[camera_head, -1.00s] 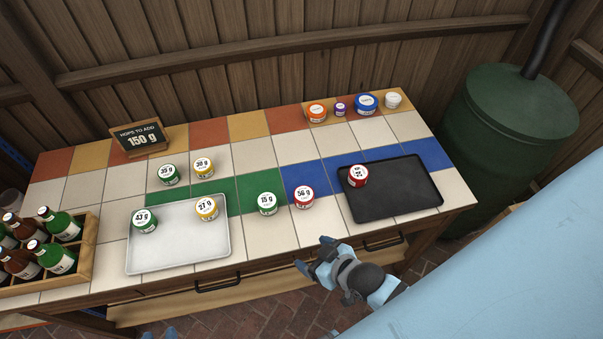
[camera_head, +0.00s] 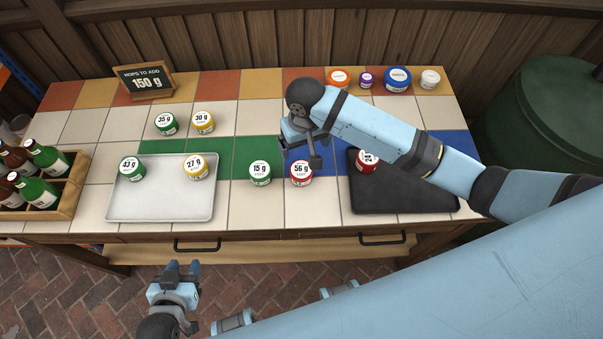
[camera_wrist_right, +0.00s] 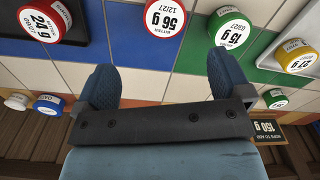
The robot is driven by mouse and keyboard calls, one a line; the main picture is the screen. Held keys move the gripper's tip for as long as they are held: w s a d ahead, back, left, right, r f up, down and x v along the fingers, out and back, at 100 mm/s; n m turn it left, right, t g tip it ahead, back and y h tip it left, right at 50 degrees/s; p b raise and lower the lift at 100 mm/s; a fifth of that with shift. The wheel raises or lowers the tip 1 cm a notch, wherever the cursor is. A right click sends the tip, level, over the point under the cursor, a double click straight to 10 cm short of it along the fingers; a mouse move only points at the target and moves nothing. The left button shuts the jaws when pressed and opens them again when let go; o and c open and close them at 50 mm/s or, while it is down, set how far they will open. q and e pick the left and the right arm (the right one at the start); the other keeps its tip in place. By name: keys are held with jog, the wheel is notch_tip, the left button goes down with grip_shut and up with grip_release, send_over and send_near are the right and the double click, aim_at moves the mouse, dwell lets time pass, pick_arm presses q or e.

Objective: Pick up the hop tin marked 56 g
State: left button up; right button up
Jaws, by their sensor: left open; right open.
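The hop tin marked 56 g (camera_head: 301,174) is red with a white lid and stands upright on the tiled counter, between the green 15 g tin (camera_head: 260,174) and the black tray. It also shows at the top of the right wrist view (camera_wrist_right: 164,16). My right gripper (camera_head: 300,150) is open and empty, above and just behind the 56 g tin. In the right wrist view its two fingers (camera_wrist_right: 162,78) are spread apart, with the tin beyond their tips. My left gripper (camera_head: 182,268) is open and empty, low in front of the counter.
The black tray (camera_head: 400,200) holds a red 24 g tin (camera_head: 366,161), partly behind my right arm. The pale tray (camera_head: 150,206) holds the 43 g and 27 g tins. A bottle crate (camera_head: 72,190) stands at left; a 150 g sign (camera_head: 145,81) stands behind.

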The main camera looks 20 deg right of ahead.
aim_at(301, 170)
notch_tip(301, 170, down, 8)
jog(key=shift+a+f, duration=0.2)
jog(key=shift+f, duration=1.15)
jog(key=shift+a+f, duration=0.2)
jog(key=shift+f, duration=1.15)
jog(key=shift+c, duration=0.2)
jog(key=c, duration=1)
